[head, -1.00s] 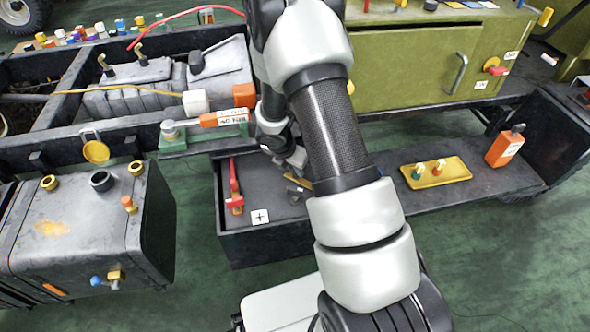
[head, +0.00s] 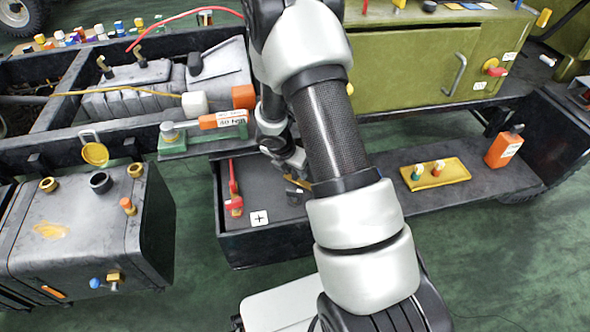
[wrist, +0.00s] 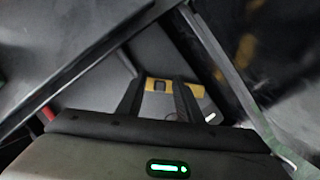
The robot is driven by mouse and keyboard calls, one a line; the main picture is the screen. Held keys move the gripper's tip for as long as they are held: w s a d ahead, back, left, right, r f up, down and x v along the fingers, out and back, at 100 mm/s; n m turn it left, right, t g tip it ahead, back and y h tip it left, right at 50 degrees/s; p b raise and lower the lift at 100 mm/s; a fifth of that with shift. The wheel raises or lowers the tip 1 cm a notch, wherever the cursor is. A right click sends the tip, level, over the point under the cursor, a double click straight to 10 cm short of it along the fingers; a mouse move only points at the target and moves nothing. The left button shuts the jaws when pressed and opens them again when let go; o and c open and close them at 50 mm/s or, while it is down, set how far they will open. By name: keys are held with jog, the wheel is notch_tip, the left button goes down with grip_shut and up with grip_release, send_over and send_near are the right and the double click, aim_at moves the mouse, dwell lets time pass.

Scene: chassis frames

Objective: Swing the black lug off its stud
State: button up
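My gripper (head: 292,162) reaches down into the dark open tray (head: 262,240), partly hidden behind my own arm. In the wrist view its two dark fingers (wrist: 159,84) stand apart, so it is open. A yellow bar (wrist: 190,89) with a small dark square on it shows at and between the fingertips; I cannot tell if they touch it. The bar also shows below the gripper in the head view (head: 303,184), beside a small dark piece (head: 294,197). I cannot tell whether that piece is the black lug. The stud is not clearly visible.
A red handle-like part (head: 234,190) and a white plus label (head: 260,217) are left of my gripper in the tray. A yellow plate with small knobs (head: 450,180) and an orange bottle (head: 504,147) are to the right. The olive cabinet (head: 410,75) stands behind.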

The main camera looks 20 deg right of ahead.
jog(key=p+v, duration=0.6)
jog(key=v, duration=1.1)
jog(key=shift+s+r, duration=0.1)
